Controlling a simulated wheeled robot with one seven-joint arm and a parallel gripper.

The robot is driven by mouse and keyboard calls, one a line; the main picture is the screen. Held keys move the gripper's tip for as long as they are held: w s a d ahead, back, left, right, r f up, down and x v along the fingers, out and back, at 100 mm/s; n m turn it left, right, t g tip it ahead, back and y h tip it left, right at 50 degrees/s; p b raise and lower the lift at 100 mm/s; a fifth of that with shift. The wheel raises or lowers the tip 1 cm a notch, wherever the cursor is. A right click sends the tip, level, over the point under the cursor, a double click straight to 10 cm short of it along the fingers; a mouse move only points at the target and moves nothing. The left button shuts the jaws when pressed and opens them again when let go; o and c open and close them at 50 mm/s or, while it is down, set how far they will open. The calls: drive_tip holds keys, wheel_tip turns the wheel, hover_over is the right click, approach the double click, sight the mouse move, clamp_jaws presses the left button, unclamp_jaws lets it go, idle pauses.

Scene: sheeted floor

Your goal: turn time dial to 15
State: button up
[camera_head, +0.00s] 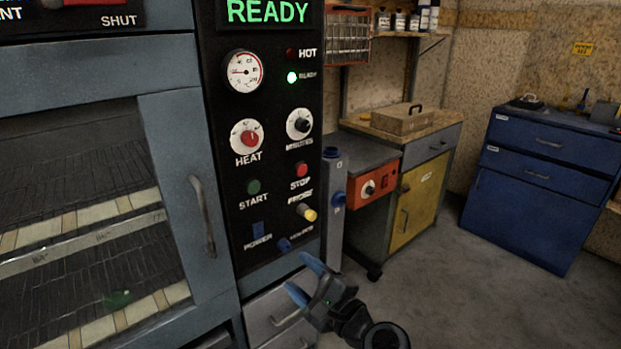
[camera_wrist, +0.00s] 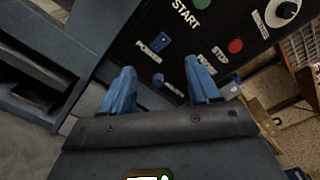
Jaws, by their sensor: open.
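The time dial is the black knob on a white disc labelled MINUTES (camera_head: 299,125), on the black control panel (camera_head: 270,165) beside the oven. Its exact setting is too small to read. It also shows at the upper right of the wrist view (camera_wrist: 286,10). My gripper (camera_head: 303,274) is at the panel's lower right, below the dial and apart from it. Its blue fingers are spread and empty. In the wrist view the open fingers (camera_wrist: 160,82) point at the panel's lower part, near the blue POWER switch and a small blue knob (camera_wrist: 159,79).
A red HEAT knob (camera_head: 248,138), green START button (camera_head: 253,187), red STOP button (camera_head: 301,169) and yellow PROBE plug (camera_head: 307,212) surround the dial. The oven door handle (camera_head: 203,216) sticks out at left. Open floor (camera_head: 450,290) lies at right, before a blue cabinet (camera_head: 530,190).

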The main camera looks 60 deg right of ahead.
drive_tip(key=w+d+r+m+t, duration=0.3)
drive_tip(key=w+d+r+m, duration=0.3)
drive_tip(key=d+r, duration=0.5)
drive_tip(key=m+t+p, duration=0.1)
drive_tip(key=m+t, duration=0.1)
drive_tip(key=m, duration=0.1)
approach(306, 127)
drive_tip(key=shift+m+h, duration=0.3)
drive_tip(key=shift+h, duration=0.1)
drive_tip(key=p+x, duration=0.1)
drive_tip(key=x, duration=0.7)
drive_tip(key=shift+w+a, duration=0.15)
drive_tip(key=shift+a, duration=0.05)
drive_tip(key=shift+f, duration=0.1)
drive_tip(key=c, duration=1)
